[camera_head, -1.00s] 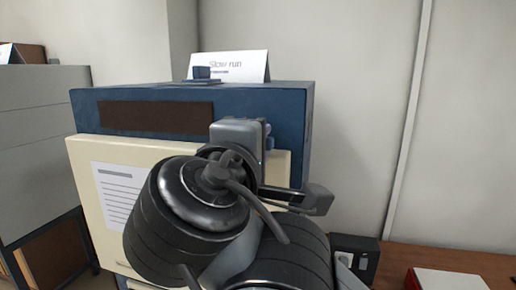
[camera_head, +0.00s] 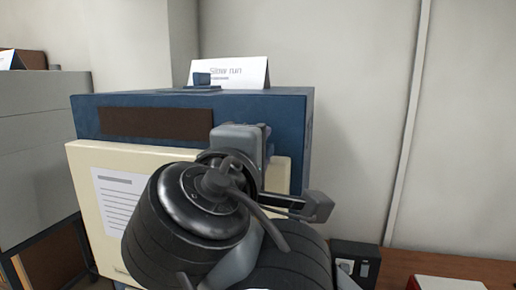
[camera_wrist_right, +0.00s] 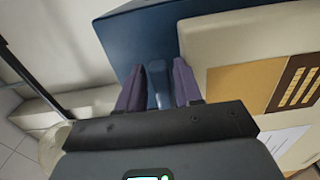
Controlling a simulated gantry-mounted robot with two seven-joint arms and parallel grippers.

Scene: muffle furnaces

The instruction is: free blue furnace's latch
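The blue furnace (camera_head: 290,120) stands in the middle of the head view, with a cream door (camera_head: 85,185) that carries a paper sheet. My right arm covers much of the door's right side and hides the latch there. My right gripper (camera_wrist_right: 160,85) is at the furnace front in the right wrist view. Its two purple fingers are apart. A narrow blue-grey piece (camera_wrist_right: 158,88), seemingly the latch handle, lies between them beside the cream door edge. Whether the fingers touch it is unclear. My left gripper is not in view.
A "Slow run" card (camera_head: 240,74) stands on the furnace top. A grey cabinet (camera_head: 35,150) stands at left. A dark switch box (camera_head: 357,262) and a red-and-white object (camera_head: 448,284) are on the wooden bench (camera_head: 455,264) at right. The wall is behind.

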